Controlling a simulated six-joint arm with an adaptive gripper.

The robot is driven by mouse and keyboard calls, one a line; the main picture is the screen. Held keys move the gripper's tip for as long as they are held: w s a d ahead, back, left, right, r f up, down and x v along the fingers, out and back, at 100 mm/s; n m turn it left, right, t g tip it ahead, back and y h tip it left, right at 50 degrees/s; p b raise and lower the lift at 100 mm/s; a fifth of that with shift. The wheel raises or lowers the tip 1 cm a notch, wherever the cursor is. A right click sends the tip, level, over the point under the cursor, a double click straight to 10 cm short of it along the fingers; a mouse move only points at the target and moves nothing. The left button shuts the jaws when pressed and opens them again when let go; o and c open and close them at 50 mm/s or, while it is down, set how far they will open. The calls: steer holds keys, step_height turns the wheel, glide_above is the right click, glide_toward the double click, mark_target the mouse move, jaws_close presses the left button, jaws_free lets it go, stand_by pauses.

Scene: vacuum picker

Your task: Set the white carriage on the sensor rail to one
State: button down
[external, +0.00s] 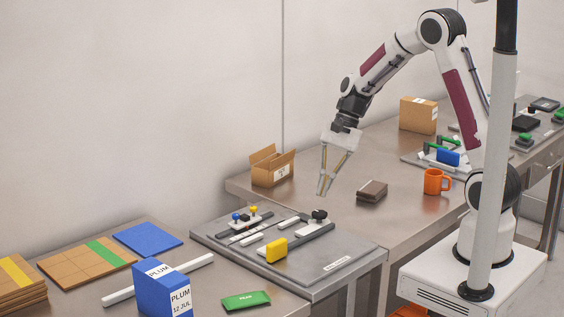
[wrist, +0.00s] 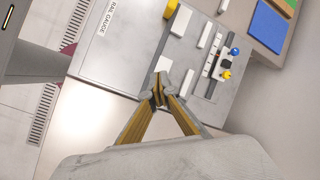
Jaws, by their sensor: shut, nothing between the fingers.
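The grey gauge board (external: 345,254) carries dark rails and several white pieces. A white bar (external: 252,239) lies behind a yellow block (external: 276,249), and another white bar (external: 289,222) lies toward the black knob (external: 319,213). In the wrist view a white block (wrist: 182,21) sits beside the yellow block (wrist: 170,8). I cannot tell which white piece is the carriage, nor read any scale. My gripper (external: 322,193) is shut and empty, above the board's back right side, apart from the pieces. Its tips (wrist: 158,93) also show in the wrist view.
Blue and yellow knobs (external: 244,215) stand at the board's back left. An open carton (external: 272,166), a brown block (external: 372,190) and an orange mug (external: 436,182) are on the bench behind. A blue PLUM box (external: 160,289) stands at front left.

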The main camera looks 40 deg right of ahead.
steer(key=w+a+f+m, duration=0.1)
steer(key=w, duration=0.1)
steer(key=w+a+f+m+y, duration=0.1)
steer(key=w+m, duration=0.1)
steer(key=w+f+m, duration=0.1)
steer(key=w, duration=0.2)
steer(key=shift+a+m+t+y, duration=0.3)
steer(key=shift+a+m+t, duration=0.1)
steer(key=w+a+r+m+t+y, duration=0.1)
steer(key=w+a+r+m+t, duration=0.1)
steer(key=w+m, duration=0.4)
steer(key=shift+w+r, duration=0.15)
steer(key=shift+r, duration=0.45)
steer(key=shift+a, duration=0.1)
steer(key=shift+a+f, duration=0.15)
glide_toward(238, 220)
steer(key=shift+x, duration=2.45)
steer(key=shift+f, duration=0.1)
